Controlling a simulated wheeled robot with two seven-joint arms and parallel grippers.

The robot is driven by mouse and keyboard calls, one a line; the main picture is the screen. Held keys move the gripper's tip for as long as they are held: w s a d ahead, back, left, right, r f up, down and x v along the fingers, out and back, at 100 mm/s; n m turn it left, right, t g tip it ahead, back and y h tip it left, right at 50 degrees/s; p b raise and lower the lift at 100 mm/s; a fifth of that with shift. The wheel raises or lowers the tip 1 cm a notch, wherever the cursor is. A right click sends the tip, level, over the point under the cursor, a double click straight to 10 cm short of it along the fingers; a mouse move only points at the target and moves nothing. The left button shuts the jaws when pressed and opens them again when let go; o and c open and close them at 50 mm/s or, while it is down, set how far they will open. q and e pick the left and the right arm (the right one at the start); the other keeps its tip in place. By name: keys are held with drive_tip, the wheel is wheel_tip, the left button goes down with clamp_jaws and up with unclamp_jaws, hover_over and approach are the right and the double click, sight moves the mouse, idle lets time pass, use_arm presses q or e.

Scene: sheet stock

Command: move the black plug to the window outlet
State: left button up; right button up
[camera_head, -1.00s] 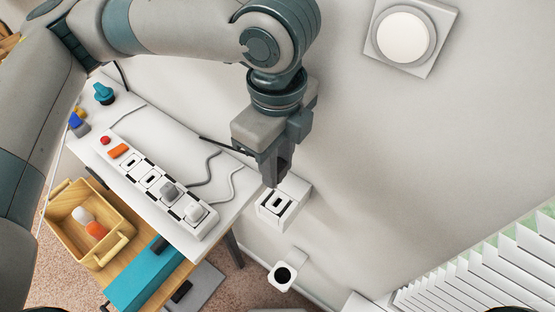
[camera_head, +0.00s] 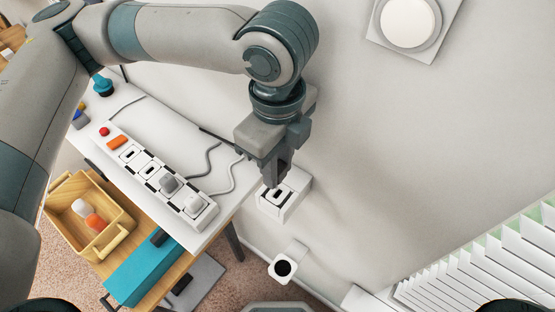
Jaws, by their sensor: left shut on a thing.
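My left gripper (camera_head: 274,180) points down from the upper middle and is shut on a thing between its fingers. The fingers hide most of that thing; a black cord (camera_head: 218,137) runs to the gripper from the left, so it appears to be the black plug. The fingertips are right at the upper left part of a white wall outlet box (camera_head: 292,205), which has a dark slot on its face. Whether the plug touches the outlet cannot be told. My right gripper is not in view.
A white power strip (camera_head: 143,168) with a grey plug (camera_head: 169,184) and a white plug (camera_head: 194,203) lies on the white table (camera_head: 185,132). A wooden basket (camera_head: 120,235) stands lower left. A white holder (camera_head: 283,268) is below the outlet. Window blinds (camera_head: 490,268) are at right.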

use_arm(q)
drive_tip(key=shift+f+b, duration=0.35)
drive_tip(key=shift+f, duration=0.95)
idle(0.4)
drive_tip(key=shift+p, duration=0.45)
idle(0.3)
drive_tip(key=shift+f, duration=0.4)
idle(0.6)
drive_tip(key=shift+f, duration=0.25)
drive_tip(key=shift+f, duration=0.1)
idle(0.6)
